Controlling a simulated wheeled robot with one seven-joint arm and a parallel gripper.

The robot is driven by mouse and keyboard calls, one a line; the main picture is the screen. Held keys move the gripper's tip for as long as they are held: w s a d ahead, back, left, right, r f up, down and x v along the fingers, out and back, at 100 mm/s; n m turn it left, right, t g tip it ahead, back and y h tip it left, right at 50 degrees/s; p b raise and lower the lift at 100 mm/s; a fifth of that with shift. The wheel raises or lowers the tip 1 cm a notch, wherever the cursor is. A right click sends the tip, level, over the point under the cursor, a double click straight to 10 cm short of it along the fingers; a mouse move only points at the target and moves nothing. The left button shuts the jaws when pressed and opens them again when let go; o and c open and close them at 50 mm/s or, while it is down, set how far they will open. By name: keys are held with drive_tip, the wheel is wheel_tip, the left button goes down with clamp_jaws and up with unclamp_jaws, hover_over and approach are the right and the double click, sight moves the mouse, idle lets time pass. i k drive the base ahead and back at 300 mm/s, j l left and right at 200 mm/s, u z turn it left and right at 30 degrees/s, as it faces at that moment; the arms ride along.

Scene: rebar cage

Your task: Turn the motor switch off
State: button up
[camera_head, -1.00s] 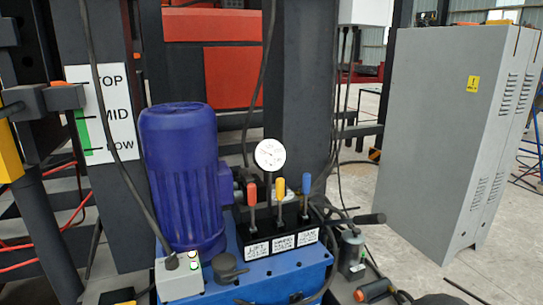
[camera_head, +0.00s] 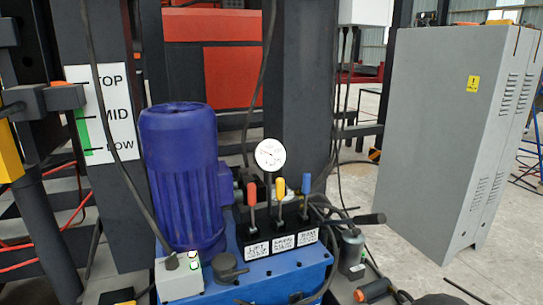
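A blue motor (camera_head: 183,180) stands upright on a blue hydraulic unit (camera_head: 280,275). A small light-grey switch box (camera_head: 178,281) sits at the unit's front left corner, with a black cable entering its top. My gripper is not in view.
Red, yellow and blue levers (camera_head: 279,205) and a round gauge (camera_head: 270,155) stand right of the motor. A black cap (camera_head: 228,266) is beside the switch box. A TOP/MID/LOW sign (camera_head: 104,115) is behind left. A grey cabinet (camera_head: 435,140) stands at right, with open floor before it.

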sight(172, 263)
drive_tip(key=u, duration=1.25)
